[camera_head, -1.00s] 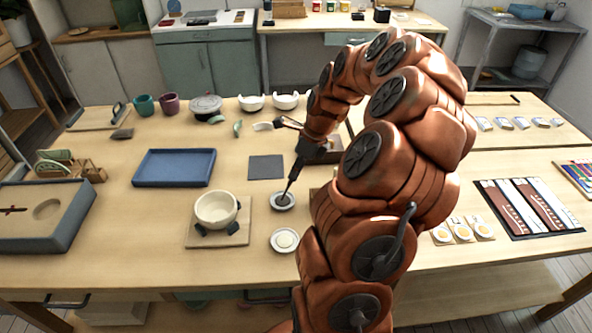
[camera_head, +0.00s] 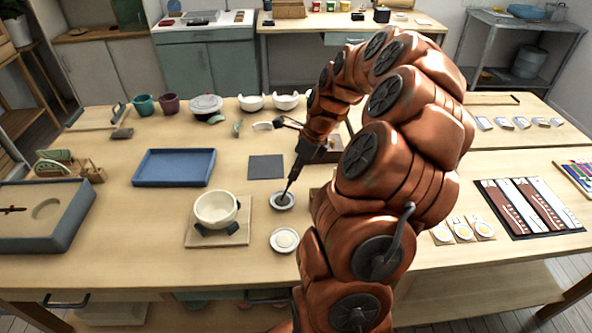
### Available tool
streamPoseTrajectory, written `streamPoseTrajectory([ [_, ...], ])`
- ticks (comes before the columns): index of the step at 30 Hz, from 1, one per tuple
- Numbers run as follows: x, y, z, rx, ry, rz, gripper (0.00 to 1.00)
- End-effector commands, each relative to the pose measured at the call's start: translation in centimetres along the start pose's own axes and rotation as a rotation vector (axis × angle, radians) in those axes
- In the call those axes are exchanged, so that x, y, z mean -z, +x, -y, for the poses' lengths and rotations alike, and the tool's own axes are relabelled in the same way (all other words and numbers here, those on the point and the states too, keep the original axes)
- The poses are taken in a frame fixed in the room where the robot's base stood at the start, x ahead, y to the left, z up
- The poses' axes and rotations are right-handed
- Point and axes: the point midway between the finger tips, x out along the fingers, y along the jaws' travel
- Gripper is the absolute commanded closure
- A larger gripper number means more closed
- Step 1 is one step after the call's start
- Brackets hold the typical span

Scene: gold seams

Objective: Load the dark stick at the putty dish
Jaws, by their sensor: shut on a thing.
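My gripper (camera_head: 309,151) is shut on the dark stick (camera_head: 293,179), just above the table and left of a brown block. The stick slants down to the left. Its lower tip is at a small white dish (camera_head: 292,205) with a dark middle, and I cannot tell whether it touches the contents. A second small white dish (camera_head: 284,250) with pale contents sits just nearer to me. I cannot tell for sure which of the two holds the putty. The fingertips are small and partly hidden by my arm.
A cream bowl (camera_head: 215,209) stands on a wooden board (camera_head: 240,239) to the left of the dishes. A dark grey square (camera_head: 266,167) lies behind them, and a blue tray (camera_head: 174,168) is farther left. My arm covers the table to the right.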

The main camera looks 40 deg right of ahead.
Motion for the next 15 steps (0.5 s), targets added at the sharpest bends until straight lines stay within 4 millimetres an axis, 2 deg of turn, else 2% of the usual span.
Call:
streamPoseTrajectory([
  [5, 0.0, -0.1, -0.1, -0.002, 0.000, -0.002, 1.00],
  [15, -0.7, -2.2, -0.3, 0.003, -0.001, -0.001, 1.00],
])
